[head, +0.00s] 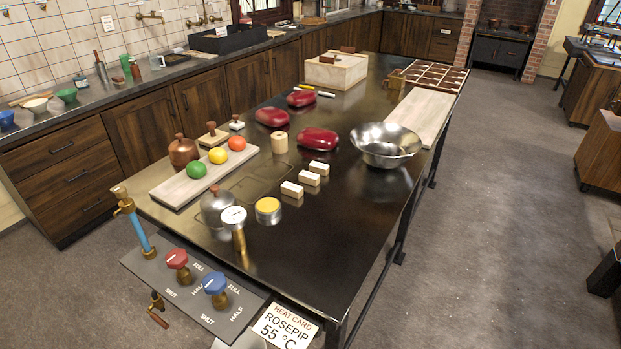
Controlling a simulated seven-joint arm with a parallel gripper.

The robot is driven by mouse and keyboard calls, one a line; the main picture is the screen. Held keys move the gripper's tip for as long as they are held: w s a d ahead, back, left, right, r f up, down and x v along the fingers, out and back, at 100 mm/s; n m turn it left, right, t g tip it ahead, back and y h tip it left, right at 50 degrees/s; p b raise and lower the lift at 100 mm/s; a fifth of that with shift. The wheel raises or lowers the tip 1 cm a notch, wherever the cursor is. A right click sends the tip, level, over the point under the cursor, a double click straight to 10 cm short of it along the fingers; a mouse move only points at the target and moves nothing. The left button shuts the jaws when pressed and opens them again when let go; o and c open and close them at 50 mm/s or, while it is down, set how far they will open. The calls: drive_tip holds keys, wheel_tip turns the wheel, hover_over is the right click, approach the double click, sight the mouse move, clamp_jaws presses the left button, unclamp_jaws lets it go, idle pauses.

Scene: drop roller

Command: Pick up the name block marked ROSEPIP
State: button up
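Three small pale wooden blocks lie in a slanting row on the dark table top: a near block (291,190), a middle block (309,179) and a far block (319,169). They sit a little apart from each other. I cannot read any marking on them, so I cannot tell which one, if any, is marked ROSEPIP. A white heat card (285,328) at the table's near edge reads ROSEPIP 55 °C. My gripper is not in view.
A yellow-topped tin (268,210), a round gauge (234,218) and a metal dome (216,207) stand left of the blocks. A steel bowl (386,146) stands right, a red rounded piece (317,140) behind. The table (325,235) is clear in front and right.

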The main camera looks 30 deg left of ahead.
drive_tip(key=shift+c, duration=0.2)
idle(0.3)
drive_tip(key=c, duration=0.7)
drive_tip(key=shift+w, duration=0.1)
